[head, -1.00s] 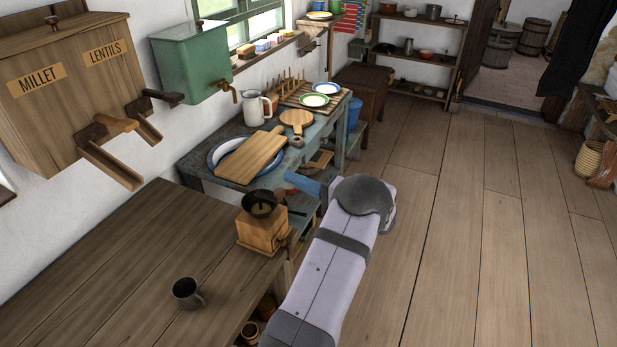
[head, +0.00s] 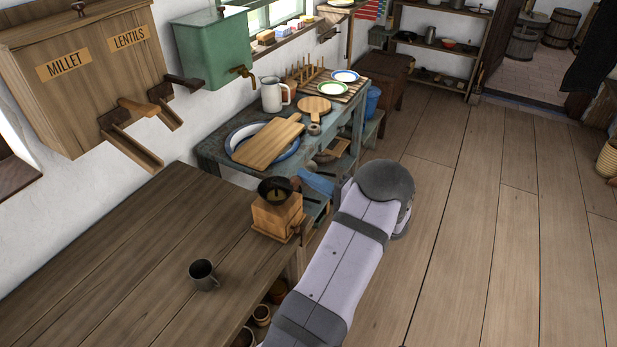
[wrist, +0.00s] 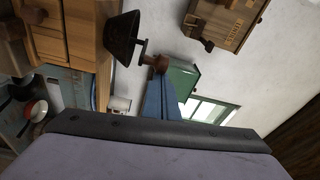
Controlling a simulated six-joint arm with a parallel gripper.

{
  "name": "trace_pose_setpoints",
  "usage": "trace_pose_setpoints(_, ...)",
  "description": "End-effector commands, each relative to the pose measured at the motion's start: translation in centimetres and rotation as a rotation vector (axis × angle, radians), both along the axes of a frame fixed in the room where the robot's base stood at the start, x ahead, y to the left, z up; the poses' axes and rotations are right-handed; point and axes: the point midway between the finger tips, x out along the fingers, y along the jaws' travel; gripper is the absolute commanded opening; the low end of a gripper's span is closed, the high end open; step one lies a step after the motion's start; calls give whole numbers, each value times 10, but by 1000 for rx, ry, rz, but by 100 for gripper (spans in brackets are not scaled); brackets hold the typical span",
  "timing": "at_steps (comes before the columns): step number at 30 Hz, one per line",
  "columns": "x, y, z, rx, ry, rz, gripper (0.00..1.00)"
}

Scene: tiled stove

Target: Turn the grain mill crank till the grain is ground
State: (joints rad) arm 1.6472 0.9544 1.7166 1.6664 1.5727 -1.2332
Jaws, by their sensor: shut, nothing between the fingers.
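The grain mill (head: 277,218) is a light wooden box with a dark bowl-shaped hopper on top, near the right edge of the wooden table. Something yellowish-brown shows inside the hopper. In the wrist view the mill's wooden body (wrist: 88,30) and hopper (wrist: 122,38) are at upper left. The crank's brown knob (wrist: 158,62) sticks out beside the hopper. My gripper (wrist: 158,80) has its blue fingers together, with the tips right at the knob; I cannot tell whether they touch it. In the head view my gripper (head: 314,182) is just right of the hopper.
A metal mug (head: 203,274) stands on the wooden table (head: 130,260). Behind the mill, a blue-grey bench holds a cutting board (head: 266,143), plates and a jug (head: 272,94). A millet and lentils dispenser (head: 75,85) and a green tank (head: 213,50) hang on the wall.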

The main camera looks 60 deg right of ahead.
Motion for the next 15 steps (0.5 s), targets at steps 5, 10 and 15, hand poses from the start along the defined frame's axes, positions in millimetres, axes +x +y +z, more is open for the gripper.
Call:
trace_pose_setpoints(5, -1, 3, 0, 0, 0, -31, 0)
trace_pose_setpoints(10, -1, 4, 0, 1, -1, -49, 0)
trace_pose_setpoints(15, -2, 7, 0, 1, -1, -75, 0)
